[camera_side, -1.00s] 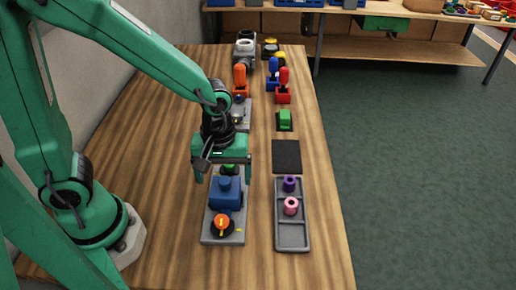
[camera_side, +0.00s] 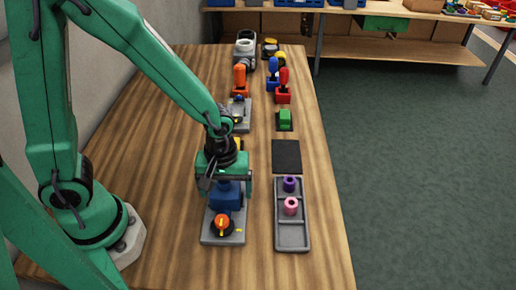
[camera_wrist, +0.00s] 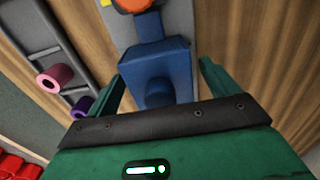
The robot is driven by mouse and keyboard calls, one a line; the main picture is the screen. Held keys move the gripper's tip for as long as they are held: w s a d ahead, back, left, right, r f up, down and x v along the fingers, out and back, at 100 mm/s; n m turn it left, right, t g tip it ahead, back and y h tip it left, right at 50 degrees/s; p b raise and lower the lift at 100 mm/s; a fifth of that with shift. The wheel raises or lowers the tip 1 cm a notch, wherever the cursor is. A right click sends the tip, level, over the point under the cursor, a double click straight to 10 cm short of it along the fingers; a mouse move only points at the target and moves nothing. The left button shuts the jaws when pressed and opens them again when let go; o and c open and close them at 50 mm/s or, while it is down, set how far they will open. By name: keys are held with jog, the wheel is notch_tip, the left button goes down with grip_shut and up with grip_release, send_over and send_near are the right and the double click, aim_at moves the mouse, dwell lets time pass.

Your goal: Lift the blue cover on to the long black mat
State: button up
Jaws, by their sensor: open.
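The blue cover (camera_side: 226,198) is a boxy block with a round knob on top, seated on a grey base plate (camera_side: 211,237). In the wrist view the cover (camera_wrist: 150,62) lies between my two green fingers. My gripper (camera_side: 225,190) is open above and around it, with one finger on each side; gaps show beside the cover in the wrist view (camera_wrist: 162,75). The black mat (camera_side: 286,156) lies flat and empty to the right, behind the tray.
An orange knob (camera_side: 222,221) stands on the base plate in front of the cover. A grey tray (camera_side: 291,237) at right holds a purple ring (camera_side: 289,184) and a pink ring (camera_side: 290,205). A green block (camera_side: 285,118) stands behind the mat.

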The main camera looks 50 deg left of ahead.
jog(key=c, duration=1.2)
jog(key=shift+r, duration=0.1)
jog(key=shift+r, duration=1.4)
jog(key=s+d+r, duration=0.2)
jog(key=s, duration=0.1)
jog(key=s+d+r, duration=0.2)
jog(key=s+r, duration=0.1)
jog(key=s+d+r, duration=0.3)
jog(key=shift+d, duration=0.1)
jog(key=shift+r, duration=1.15)
dwell(0.9)
jog(key=shift+r, duration=2.35)
